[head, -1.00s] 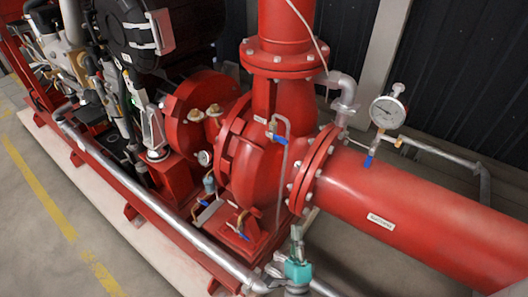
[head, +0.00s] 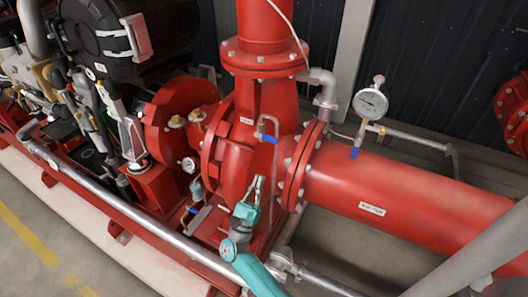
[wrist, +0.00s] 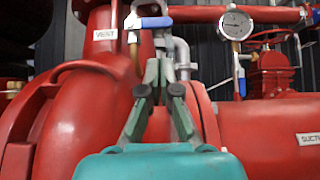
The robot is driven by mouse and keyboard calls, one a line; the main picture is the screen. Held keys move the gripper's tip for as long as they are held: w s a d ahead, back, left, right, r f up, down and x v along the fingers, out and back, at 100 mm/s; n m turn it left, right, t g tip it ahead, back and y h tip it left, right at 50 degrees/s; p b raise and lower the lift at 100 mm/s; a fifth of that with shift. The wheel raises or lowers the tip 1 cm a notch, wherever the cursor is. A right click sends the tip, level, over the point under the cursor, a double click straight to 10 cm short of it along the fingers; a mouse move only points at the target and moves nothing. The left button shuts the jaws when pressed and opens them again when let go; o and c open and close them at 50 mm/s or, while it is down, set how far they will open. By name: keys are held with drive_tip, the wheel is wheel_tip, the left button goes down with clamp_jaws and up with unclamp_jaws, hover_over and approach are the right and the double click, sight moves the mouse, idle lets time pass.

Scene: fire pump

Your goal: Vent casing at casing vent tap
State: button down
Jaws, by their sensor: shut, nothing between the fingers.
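The casing vent tap (head: 269,138) is a small valve with a blue lever and a bent grey pipe on top of the red pump casing (head: 238,165). In the wrist view its blue lever (wrist: 157,22) lies roughly level, beside a white VENT label (wrist: 105,34) on the casing. My teal gripper (head: 257,183) is in front of the casing, below the tap in the head view. Its fingers (wrist: 163,65) are shut and empty, pointing up just under the lever in the wrist view. I cannot tell whether the tips touch the tap's pipe.
A pressure gauge (head: 370,103) with another blue-handled valve (head: 354,152) stands over the red suction pipe (head: 410,195) to the right. A long grey pipe (head: 130,222) runs along the front of the base. Small drain valves (head: 193,210) sit low at the casing's left.

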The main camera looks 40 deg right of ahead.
sight(266, 138)
drive_tip(key=x, duration=0.9)
drive_tip(key=shift+d+r, duration=0.1)
drive_tip(key=shift+r, duration=0.05)
drive_tip(key=shift+w+d+r, duration=0.1)
drive_tip(key=shift+d+r, duration=0.1)
idle(0.3)
drive_tip(key=shift+d, duration=0.1)
